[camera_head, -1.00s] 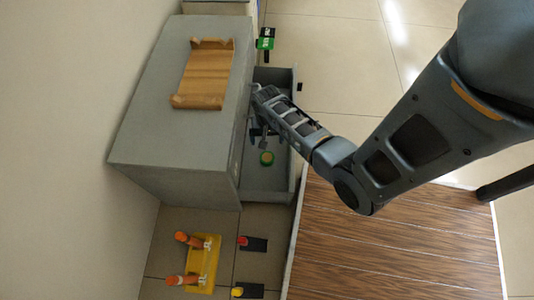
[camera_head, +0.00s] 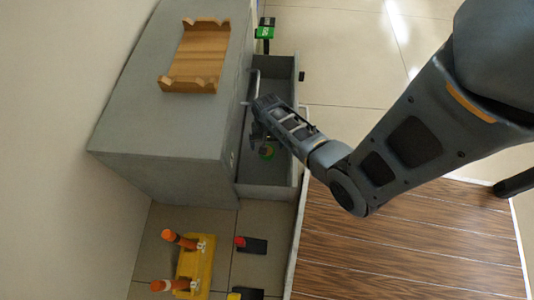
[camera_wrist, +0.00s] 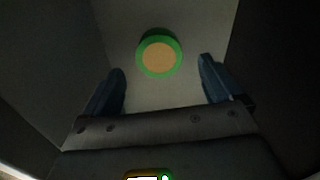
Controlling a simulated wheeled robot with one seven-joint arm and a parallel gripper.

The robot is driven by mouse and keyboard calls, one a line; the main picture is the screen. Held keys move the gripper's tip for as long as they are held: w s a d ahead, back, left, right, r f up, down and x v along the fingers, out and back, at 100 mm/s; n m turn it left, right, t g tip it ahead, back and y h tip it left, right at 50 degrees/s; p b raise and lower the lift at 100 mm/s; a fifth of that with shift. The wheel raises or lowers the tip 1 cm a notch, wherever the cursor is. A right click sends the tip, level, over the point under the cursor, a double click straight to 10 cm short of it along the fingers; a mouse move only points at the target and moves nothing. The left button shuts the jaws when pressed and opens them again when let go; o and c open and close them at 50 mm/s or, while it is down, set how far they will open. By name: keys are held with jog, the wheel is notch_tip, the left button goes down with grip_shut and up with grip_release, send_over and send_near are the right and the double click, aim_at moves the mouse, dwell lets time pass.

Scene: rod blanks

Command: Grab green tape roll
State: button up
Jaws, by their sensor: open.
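The green tape roll (camera_head: 267,152) lies on the floor of an open grey drawer (camera_head: 268,189). In the wrist view the roll (camera_wrist: 174,73) shows as a green ring around a tan centre. In the wrist view my gripper (camera_wrist: 160,84) is open and empty. Its two blue-grey fingers stand wide apart, and the roll shows between and beyond their tips, apart from both. How far the tips are above the roll is hard to tell.
The drawer belongs to a grey cabinet (camera_head: 170,130) with a wooden tray (camera_head: 192,62) on top. Drawer walls stand close around my gripper. A yellow stand (camera_head: 195,262) with orange-topped pegs and small black items lie on the floor below. A wooden surface (camera_head: 400,245) is at lower right.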

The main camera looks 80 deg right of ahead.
aim_at(270, 156)
notch_tip(270, 156, down, 5)
jog(key=shift+r+b, duration=0.2)
jog(key=shift+b, duration=1.05)
jog(key=shift+r, duration=0.1)
jog(key=shift+c, duration=0.2)
jog(key=c, duration=1)
